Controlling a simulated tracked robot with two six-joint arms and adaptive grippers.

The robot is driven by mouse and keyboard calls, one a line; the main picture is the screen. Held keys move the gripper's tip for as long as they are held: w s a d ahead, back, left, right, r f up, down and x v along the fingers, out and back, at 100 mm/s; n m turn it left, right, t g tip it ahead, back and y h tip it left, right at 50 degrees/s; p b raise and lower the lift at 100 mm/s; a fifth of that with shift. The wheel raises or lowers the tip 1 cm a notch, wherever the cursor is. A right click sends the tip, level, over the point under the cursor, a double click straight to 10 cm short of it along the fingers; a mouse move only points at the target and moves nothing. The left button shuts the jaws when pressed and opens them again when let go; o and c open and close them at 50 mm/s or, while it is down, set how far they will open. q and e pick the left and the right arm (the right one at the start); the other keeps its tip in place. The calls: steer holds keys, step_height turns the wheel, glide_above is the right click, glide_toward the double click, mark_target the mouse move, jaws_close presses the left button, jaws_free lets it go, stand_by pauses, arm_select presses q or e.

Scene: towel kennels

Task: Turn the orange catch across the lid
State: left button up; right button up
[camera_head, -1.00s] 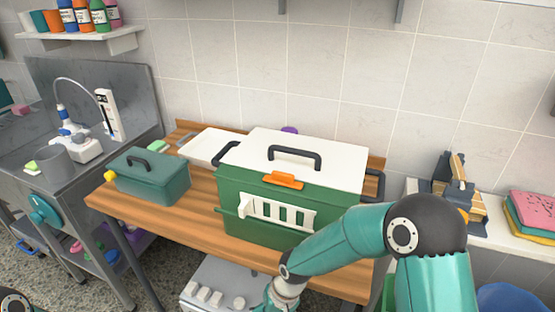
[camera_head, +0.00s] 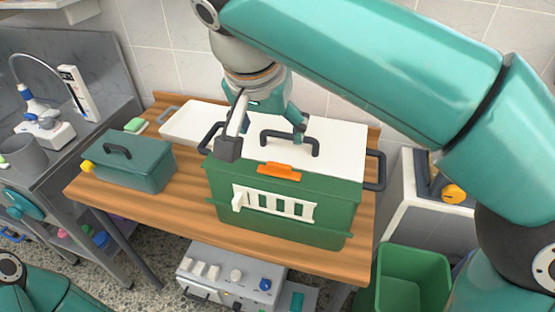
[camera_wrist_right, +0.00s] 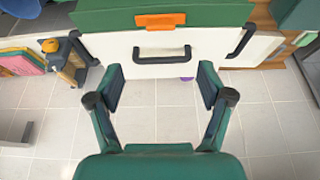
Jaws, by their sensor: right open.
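The orange catch (camera_head: 280,171) sits on the upper front of the green crate (camera_head: 330,208), lengthwise along the lid's front edge. It also shows in the right wrist view (camera_wrist_right: 160,20). The white lid (camera_head: 343,150) lies on top of the crate with a dark handle (camera_head: 290,135). My right gripper (camera_head: 264,137) is open and empty over the lid, behind the catch. In the right wrist view its open fingers (camera_wrist_right: 160,82) point towards the handle, apart from the catch. My left gripper is out of view; only part of my left arm shows.
The crate has a white barred front (camera_head: 275,204) and dark side handles. A smaller teal box (camera_head: 130,168) and a white tray (camera_head: 190,122) stand to the left on the wooden table (camera_head: 195,212). A green bin (camera_head: 412,275) is at the right, below table height.

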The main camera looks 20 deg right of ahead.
mark_target(279, 165)
steer(key=x, duration=1.3)
steer(key=shift+f, duration=0.25)
steer(key=shift+a, duration=0.1)
steer(key=c, duration=1.2)
steer(key=shift+o, duration=0.2)
